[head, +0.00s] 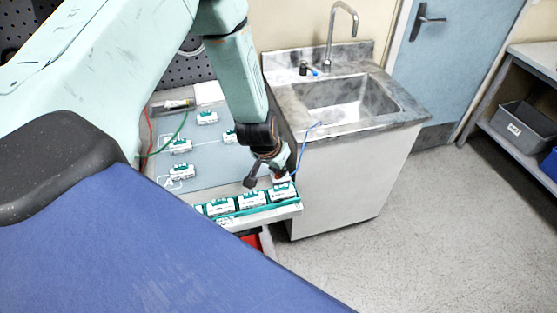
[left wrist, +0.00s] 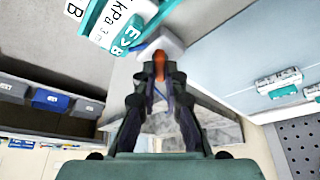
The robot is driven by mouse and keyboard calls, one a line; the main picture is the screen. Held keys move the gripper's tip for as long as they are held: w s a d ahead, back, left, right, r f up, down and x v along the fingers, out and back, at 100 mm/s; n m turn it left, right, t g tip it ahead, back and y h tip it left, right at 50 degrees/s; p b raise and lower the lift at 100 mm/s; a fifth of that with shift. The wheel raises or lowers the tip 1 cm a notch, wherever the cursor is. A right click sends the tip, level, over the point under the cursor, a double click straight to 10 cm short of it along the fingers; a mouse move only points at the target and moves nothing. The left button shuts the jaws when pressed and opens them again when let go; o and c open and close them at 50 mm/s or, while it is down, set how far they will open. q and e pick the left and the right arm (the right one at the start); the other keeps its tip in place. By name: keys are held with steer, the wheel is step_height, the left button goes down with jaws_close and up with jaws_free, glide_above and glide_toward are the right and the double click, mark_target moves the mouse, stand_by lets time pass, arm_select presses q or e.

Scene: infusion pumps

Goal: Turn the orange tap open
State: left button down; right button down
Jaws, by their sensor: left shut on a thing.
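The orange tap (left wrist: 159,60) shows in the left wrist view at the tips of my left gripper (left wrist: 159,80), against a small white block (left wrist: 165,42). My left gripper is shut on the tap. In the head view my left gripper (head: 279,172) reaches down at the right end of a row of white and green units (head: 251,201), and it hides most of the tap there. How far the tap is turned cannot be told. My right gripper is not in view.
A green and white unit (left wrist: 125,25) is close beside the gripper in the left wrist view. A thin blue tube (head: 308,133) runs by the gripper. The sink counter (head: 385,122) stands to the right. More units lie on the blue-grey mat (head: 207,148). The floor at right is clear.

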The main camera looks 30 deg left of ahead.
arm_select(q)
steer(key=shift+s+d+f+n+p, duration=0.1)
steer(key=shift+s+n+p, duration=0.15)
steer(key=shift+n+p, duration=0.3)
steer(key=c, duration=1.7)
jaws_free()
steer(key=shift+o, duration=1.4)
steer(key=shift+w, duration=0.1)
